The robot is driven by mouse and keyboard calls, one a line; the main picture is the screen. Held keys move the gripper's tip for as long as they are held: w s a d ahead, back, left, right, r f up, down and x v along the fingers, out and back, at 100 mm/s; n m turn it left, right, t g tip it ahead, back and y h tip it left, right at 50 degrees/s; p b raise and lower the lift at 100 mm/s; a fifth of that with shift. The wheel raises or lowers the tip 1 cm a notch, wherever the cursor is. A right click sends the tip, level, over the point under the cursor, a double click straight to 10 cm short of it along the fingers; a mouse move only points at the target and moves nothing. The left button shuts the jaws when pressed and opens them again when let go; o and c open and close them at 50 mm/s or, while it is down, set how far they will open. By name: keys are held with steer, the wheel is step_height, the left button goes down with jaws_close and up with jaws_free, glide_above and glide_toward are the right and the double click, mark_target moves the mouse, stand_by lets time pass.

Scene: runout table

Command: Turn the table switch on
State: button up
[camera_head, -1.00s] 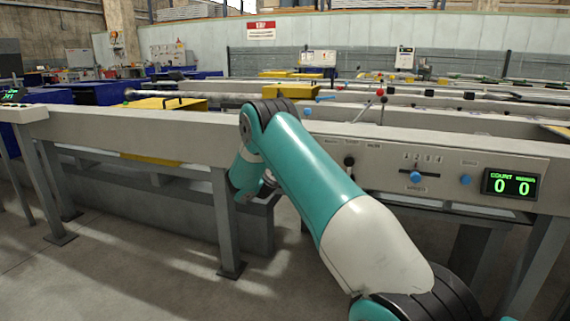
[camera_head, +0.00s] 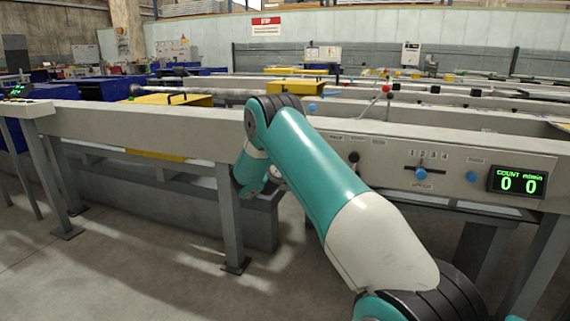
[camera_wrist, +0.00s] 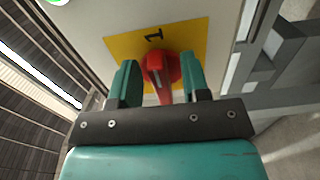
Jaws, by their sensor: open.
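In the wrist view, the red rotary table switch (camera_wrist: 159,66) sits on a yellow plate (camera_wrist: 201,34) marked with a "1". Its red handle points toward the bottom of the picture, away from the "1". My gripper (camera_wrist: 160,80) is open, with one teal finger on each side of the red handle. The fingers appear apart from it; I cannot tell whether either one touches. In the head view my arm hides the switch, and the gripper's fingers do not show.
The long grey table (camera_head: 140,122) runs across the head view. Its front panel carries a black knob (camera_head: 353,157), blue knobs (camera_head: 421,174) and a green counter display (camera_head: 518,182) reading 0 0. A table leg (camera_head: 230,215) stands close to my arm. A green light (camera_wrist: 57,2) shows in the wrist view.

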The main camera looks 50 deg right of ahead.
steer(key=b+v, duration=0.7)
steer(key=v, duration=1)
steer(key=shift+s, duration=0.1)
